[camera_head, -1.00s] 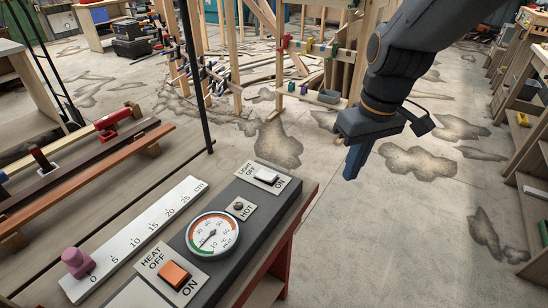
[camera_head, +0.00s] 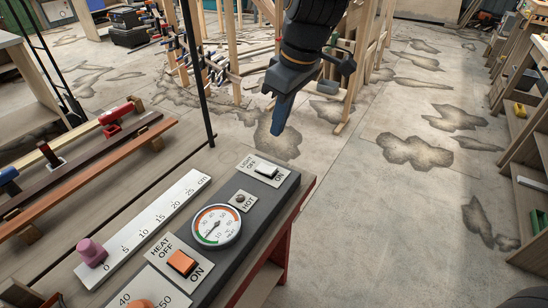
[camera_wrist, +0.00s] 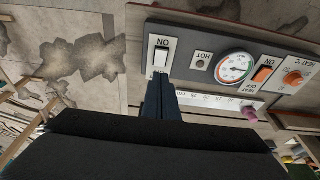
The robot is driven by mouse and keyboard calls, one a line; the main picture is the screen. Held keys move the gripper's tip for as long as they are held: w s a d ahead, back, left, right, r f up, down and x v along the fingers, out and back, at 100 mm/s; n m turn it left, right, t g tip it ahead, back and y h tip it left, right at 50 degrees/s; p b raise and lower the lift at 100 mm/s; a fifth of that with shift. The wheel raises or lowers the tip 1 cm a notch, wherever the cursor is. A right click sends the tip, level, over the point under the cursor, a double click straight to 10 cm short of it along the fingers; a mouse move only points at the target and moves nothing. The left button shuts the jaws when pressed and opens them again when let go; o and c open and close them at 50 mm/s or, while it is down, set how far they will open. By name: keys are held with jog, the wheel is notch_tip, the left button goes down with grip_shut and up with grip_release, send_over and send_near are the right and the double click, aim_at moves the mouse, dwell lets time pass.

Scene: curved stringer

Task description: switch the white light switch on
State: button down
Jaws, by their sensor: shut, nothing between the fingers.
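The white light switch (camera_head: 266,170) sits on a pale plate marked LIGHT, OFF and ON, at the far right end of the dark control panel (camera_head: 262,208). In the wrist view the white switch (camera_wrist: 162,58) lies just beyond my fingertips, beside the word ON. My gripper (camera_head: 279,130) is shut and empty, pointing down above and behind the switch in the head view, apart from it. In the wrist view my gripper (camera_wrist: 161,78) shows as a narrow dark shape, its tips close to the switch plate in the picture. I cannot tell the rocker's position.
The panel also holds a HOT lamp (camera_head: 240,198), a round gauge (camera_head: 215,227) and an orange HEAT switch (camera_head: 181,262). A white ruler (camera_head: 150,225) with a pink knob (camera_head: 91,252) lies to the left.

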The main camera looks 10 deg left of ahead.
jog(key=p, duration=0.2)
send_over(274, 170)
notch_tip(274, 170, down, 10)
jog(key=shift+s, duration=0.15)
jog(key=shift+f, duration=0.75)
jog(key=shift+d+f+b, duration=0.3)
jog(key=shift+f+b, duration=0.4)
jog(key=shift+b, duration=0.3)
jog(key=shift+r+p, duration=0.25)
jog(key=shift+p, duration=0.05)
jog(key=shift+a, duration=0.1)
jog(key=shift+w+a+r+p, duration=0.2)
jog(key=shift+a+r+p, duration=0.1)
jog(key=shift+a, duration=0.3)
jog(key=shift+r, duration=0.1)
